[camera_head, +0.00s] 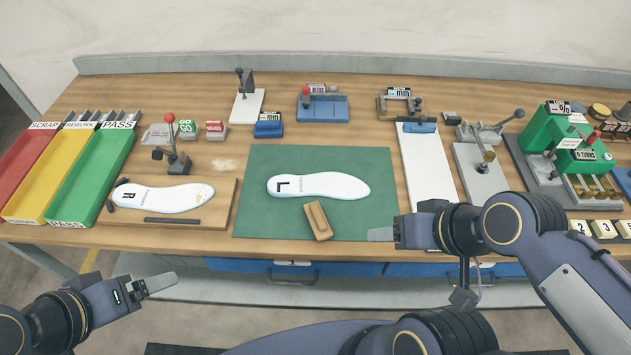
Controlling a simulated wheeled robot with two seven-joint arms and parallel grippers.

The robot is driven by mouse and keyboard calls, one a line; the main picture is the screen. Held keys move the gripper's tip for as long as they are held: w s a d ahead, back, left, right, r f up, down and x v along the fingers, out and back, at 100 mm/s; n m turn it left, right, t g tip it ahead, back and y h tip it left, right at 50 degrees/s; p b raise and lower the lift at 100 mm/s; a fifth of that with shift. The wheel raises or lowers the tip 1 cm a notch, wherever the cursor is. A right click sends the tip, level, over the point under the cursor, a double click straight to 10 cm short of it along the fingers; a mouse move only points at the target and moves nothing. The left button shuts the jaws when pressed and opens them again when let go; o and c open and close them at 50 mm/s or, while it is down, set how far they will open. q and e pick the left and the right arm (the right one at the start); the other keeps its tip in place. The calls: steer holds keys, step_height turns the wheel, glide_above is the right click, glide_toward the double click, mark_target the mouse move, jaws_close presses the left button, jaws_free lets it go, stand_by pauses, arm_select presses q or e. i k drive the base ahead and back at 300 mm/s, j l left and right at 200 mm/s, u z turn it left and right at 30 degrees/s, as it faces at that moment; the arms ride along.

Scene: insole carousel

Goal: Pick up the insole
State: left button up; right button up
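A white insole (320,185) marked "L" lies flat on the green mat (260,225) in the middle of the table. A second white insole (163,198) marked "R" lies on a wooden board (220,207) to the left, with dark stops around it. My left gripper (160,283) is in front of the table edge, below the R insole and apart from it. My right gripper (381,235) is at the mat's lower right corner, to the right of and below the L insole, not touching it. Each gripper shows edge-on, so its finger gap is hidden.
A small wooden block (318,221) lies on the mat just below the L insole. Red, yellow and green trays (95,175) stand at the left. Gauges and clamps line the back, and a green machine (560,135) stands at the right. The mat's lower left is clear.

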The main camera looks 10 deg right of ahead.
mark_target(338, 185)
steer(key=i+j+z, duration=0.15)
steer(key=j+z, duration=0.2)
steer(key=j, duration=0.65)
steer(key=j+z, duration=0.35)
steer(key=j, duration=0.6)
